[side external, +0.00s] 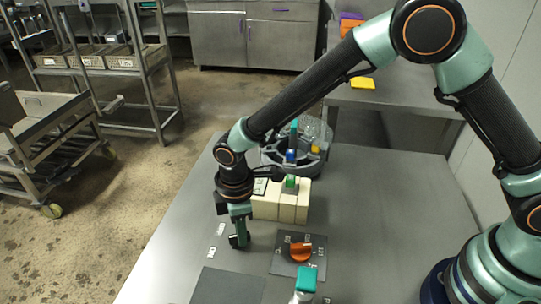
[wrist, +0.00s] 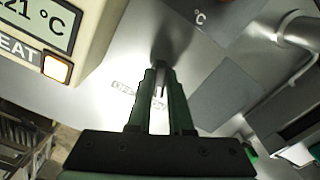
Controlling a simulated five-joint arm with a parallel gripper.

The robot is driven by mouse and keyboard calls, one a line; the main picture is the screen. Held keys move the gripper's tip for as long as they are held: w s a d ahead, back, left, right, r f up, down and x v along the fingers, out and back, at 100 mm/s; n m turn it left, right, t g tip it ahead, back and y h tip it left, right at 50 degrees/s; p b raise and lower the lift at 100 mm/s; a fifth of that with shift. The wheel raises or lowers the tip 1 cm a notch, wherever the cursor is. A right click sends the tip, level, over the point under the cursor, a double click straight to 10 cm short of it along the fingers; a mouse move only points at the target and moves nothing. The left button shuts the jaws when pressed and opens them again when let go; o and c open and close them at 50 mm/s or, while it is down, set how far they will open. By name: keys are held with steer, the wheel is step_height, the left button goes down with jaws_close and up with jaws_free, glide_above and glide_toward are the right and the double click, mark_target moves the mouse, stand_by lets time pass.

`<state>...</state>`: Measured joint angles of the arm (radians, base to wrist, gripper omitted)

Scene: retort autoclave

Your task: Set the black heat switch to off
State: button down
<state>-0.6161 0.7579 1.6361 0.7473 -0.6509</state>
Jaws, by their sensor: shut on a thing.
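My gripper (side external: 240,238) points down at the table's left part, in front of the cream control box (side external: 287,207). Its fingers (wrist: 160,82) are shut on a small dark thing, which I take to be the black heat switch (wrist: 160,79); the fingers hide most of it. Which way the switch is set cannot be told. A small printed label (wrist: 124,88) lies beside the fingers, and pale labels also show in the side view (side external: 219,228). In the wrist view, the box has a display ending in 21 °C (wrist: 40,22) and a lit HEAT lamp (wrist: 57,68).
An orange knob (side external: 301,251) sits on a dark plate right of my gripper. A teal-topped piece (side external: 307,279) stands at the front. A round grey holder (side external: 270,156) with several items stands behind the box. The table's right part is clear.

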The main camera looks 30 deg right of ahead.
steer(key=shift+m, duration=0.3)
steer(key=m, duration=0.5)
steer(key=shift+s+m, duration=0.1)
steer(key=shift+m, duration=0.2)
steer(key=m, duration=0.4)
steer(key=shift+a+m, duration=0.15)
steer(key=shift+m, duration=0.25)
steer(key=c, duration=0.8)
jaws_free()
step_height(320, 180, up, 12)
steer(key=shift+r, duration=0.1)
